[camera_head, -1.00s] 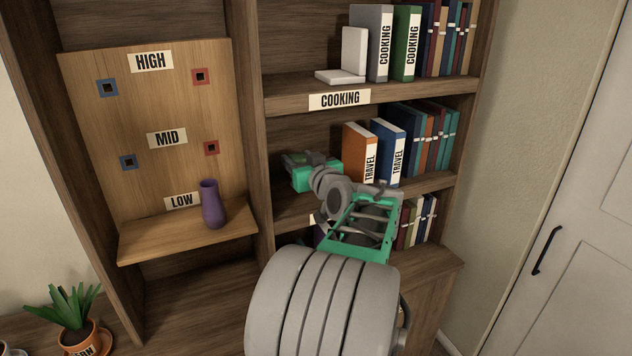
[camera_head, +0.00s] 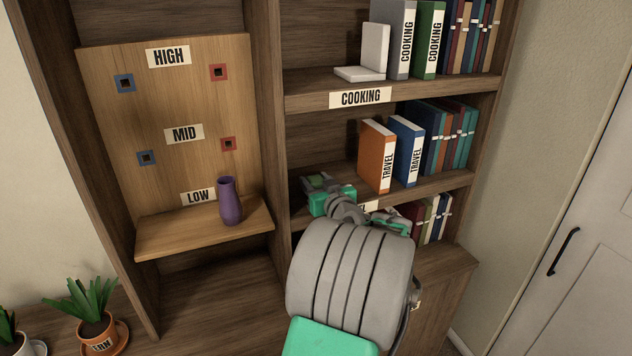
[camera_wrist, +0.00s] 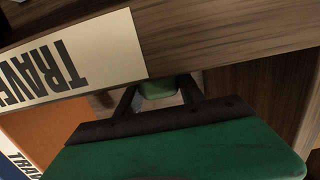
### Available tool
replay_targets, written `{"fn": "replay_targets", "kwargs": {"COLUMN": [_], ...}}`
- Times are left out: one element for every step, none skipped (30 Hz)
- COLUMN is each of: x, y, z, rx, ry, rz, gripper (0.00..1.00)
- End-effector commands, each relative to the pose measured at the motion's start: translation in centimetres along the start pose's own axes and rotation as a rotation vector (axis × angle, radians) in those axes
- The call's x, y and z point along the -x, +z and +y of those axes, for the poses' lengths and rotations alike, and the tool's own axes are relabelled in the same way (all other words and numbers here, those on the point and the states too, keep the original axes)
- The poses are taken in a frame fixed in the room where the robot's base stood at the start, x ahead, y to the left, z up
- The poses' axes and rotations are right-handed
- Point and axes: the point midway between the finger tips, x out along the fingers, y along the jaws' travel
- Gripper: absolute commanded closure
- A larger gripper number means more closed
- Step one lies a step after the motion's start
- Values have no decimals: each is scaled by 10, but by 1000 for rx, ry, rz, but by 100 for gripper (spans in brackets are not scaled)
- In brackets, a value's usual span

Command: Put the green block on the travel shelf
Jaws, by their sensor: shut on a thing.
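The travel shelf (camera_head: 436,187) is the middle-height shelf of the right bookcase. An orange travel book (camera_head: 376,156) and a blue travel book (camera_head: 407,150) stand on it. My gripper (camera_head: 317,182) is at the left part of this shelf, left of the orange book. In the wrist view the two dark fingers of my gripper (camera_wrist: 160,96) are shut on the green block (camera_wrist: 158,90), which shows only in part. The shelf's front edge with its TRAVEL label (camera_wrist: 75,62) is close by. I cannot tell whether the block touches the shelf board.
The cooking shelf (camera_head: 430,90) is above, with a white bookend (camera_head: 373,52) and books. A purple vase (camera_head: 229,202) stands on the low ledge at left. A potted plant (camera_head: 92,315) is at lower left. The orange book (camera_wrist: 50,125) is close in the wrist view.

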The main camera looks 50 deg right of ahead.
Motion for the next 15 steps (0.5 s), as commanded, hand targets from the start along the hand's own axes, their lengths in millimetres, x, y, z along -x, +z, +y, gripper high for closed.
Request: {"fn": "replay_targets", "kwargs": {"x": [0, 0, 0, 0, 0, 0, 0, 0, 0, 0, 0, 0, 0, 0, 0], "y": [2, 2, 3, 2, 2, 2, 2, 2, 2, 2, 2, 2, 2, 2, 2], "z": [0, 0, 0, 0, -1, -1, -1, -1, -1, -1, -1, -1, -1, -1, -1], "rx": [1, 1, 1, 0, 0, 0, 0, 0, 0, 0, 0, 0, 0, 0, 0], "ry": [0, -1, -1, -1, -1, -1, -1, -1, -1, -1, -1, -1, -1, -1, -1], "rz": [2, 2, 2, 0, 0, 0, 0, 0, 0, 0, 0, 0, 0, 0, 0], "gripper": [100, 100, 100, 52, 50, 47, 44, 42, 38, 36, 34, 33, 33, 33, 33]}}
